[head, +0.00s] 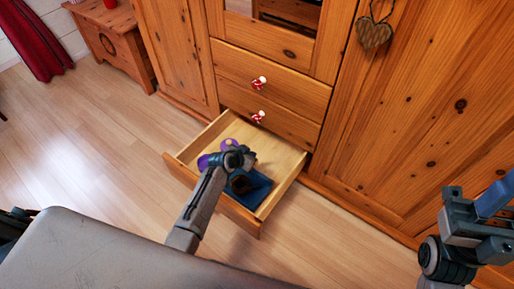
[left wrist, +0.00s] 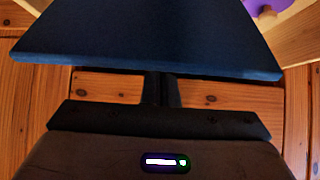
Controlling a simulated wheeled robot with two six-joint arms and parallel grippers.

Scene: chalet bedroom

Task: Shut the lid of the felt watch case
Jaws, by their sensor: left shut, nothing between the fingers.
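The dark blue felt watch case (head: 258,193) is in the open bottom drawer, partly hidden by my left arm. In the left wrist view a flat blue felt panel (left wrist: 150,40) of it fills the upper part. I cannot tell for certain whether this panel is the lid. My left gripper (head: 238,182) is over the drawer at the case. In the left wrist view its shut, empty fingers (left wrist: 161,88) reach the panel's near edge; contact is unclear. My right gripper (head: 482,210) is at the far right, away from the case, its jaw opening unclear.
The open drawer (head: 285,197) has raised wooden walls around the case. A purple object (head: 230,145) lies beside the case, partly hidden. Closed drawers with red-and-white knobs (head: 259,83) are above. Bare floor (head: 90,165) lies to the left.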

